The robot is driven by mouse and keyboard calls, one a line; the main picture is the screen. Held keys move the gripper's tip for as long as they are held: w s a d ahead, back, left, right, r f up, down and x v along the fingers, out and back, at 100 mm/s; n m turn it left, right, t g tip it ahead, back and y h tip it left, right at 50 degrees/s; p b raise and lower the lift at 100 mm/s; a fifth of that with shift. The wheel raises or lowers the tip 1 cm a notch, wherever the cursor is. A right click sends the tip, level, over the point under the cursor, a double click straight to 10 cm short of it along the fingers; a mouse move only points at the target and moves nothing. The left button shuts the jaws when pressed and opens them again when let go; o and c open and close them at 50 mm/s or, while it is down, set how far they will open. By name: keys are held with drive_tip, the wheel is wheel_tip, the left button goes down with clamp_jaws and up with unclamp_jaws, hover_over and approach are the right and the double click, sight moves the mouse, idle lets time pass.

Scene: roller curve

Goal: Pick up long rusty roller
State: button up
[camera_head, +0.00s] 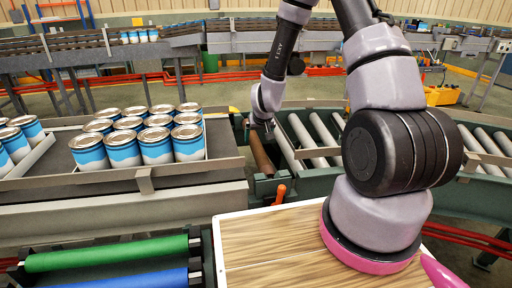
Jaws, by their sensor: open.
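The long rusty roller (262,156) is brown and lies in the roller curve, just right of the can belt's end. Its far end is by my gripper. My gripper (260,126) is at the end of my arm, over the far part of the rusty roller, with its jaws open. It is small in this view, and I cannot tell whether the fingers touch the roller or sit around it.
Pale grey rollers (302,140) sit to the right in the green frame. Blue-and-white cans (156,146) stand on the belt to the left. An orange lever (279,194) rises near the roller's close end. Green (105,254) and blue (125,280) rollers lie at front left.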

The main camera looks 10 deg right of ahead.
sight(256, 142)
drive_tip(key=x, duration=0.4)
drive_tip(key=shift+w+a+f, duration=0.1)
drive_tip(key=shift+f, duration=0.3)
clamp_jaws()
